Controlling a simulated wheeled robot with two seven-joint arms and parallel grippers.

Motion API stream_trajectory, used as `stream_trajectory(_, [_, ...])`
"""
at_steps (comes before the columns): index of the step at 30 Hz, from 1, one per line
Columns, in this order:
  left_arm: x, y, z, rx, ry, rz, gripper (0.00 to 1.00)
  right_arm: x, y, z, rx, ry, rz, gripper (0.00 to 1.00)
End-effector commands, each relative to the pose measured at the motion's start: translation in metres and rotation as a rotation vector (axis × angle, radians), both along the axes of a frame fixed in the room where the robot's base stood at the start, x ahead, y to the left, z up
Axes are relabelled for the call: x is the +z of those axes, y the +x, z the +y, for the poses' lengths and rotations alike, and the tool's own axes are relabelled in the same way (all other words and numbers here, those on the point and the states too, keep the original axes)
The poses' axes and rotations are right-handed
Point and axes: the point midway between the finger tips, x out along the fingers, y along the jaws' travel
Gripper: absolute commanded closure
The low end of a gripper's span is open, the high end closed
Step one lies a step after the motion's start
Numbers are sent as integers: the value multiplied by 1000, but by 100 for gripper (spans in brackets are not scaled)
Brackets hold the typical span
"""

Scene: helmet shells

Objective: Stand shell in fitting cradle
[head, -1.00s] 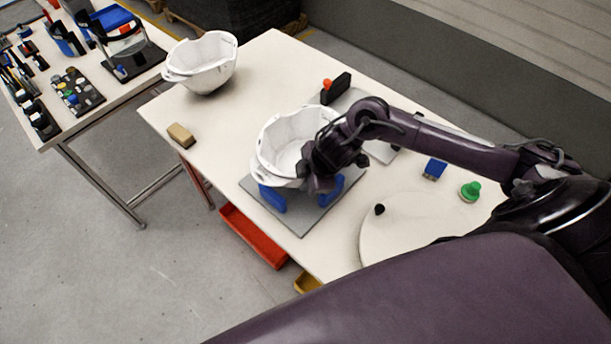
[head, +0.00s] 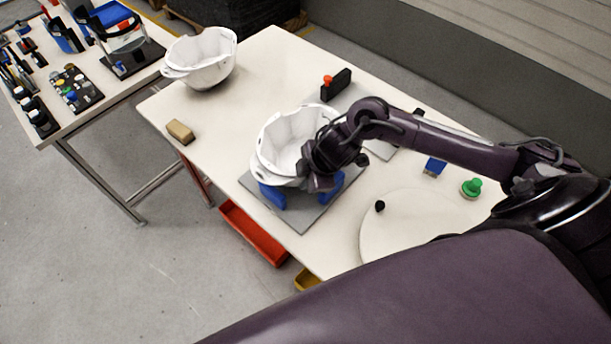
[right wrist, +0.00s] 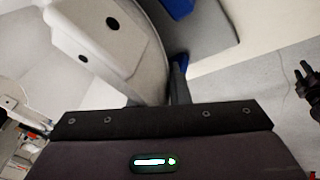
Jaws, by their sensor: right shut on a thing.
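A white helmet shell (head: 278,146) sits open side up over the blue cradle (head: 272,196) on its grey base plate (head: 303,222). My right gripper (head: 312,172) is shut on the shell's right rim. The shell looks close to level; whether it fully rests on the cradle is hidden by the shell and my gripper. In the right wrist view the shell (right wrist: 105,45) fills the upper left, with a bit of blue cradle (right wrist: 178,8) beyond it. A second white shell (head: 203,62) stands at the table's far left corner.
On the table (head: 210,140) are a tan block (head: 180,132), a black block with a red knob (head: 336,84), a blue item (head: 434,166), a green knob (head: 472,188) and a round white disc (head: 405,228). A side table (head: 120,88) with tools stands left. A red bin (head: 252,236) sits below.

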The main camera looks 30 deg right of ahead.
Motion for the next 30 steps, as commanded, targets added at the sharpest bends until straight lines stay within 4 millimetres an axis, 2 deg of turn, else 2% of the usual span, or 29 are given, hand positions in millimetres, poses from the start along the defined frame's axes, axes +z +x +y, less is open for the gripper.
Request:
stream_trajectory(16, [-7, 0, 0, 0, 0, 0, 64, -11, 1, 0, 0, 0, -2, 100])
stream_trajectory(17, [-7, 0, 0, 0, 0, 0, 64, -11, 1, 0, 0, 0, -2, 83])
stream_trajectory(22, [-6, 0, 0, 1, 1, 0, 64, -10, 1, 0, 0, 0, -2, 60])
stream_trajectory(30, [-6, 0, 0, 1, 1, 0, 64, -11, -1, 0, 0, -1, 1, 58])
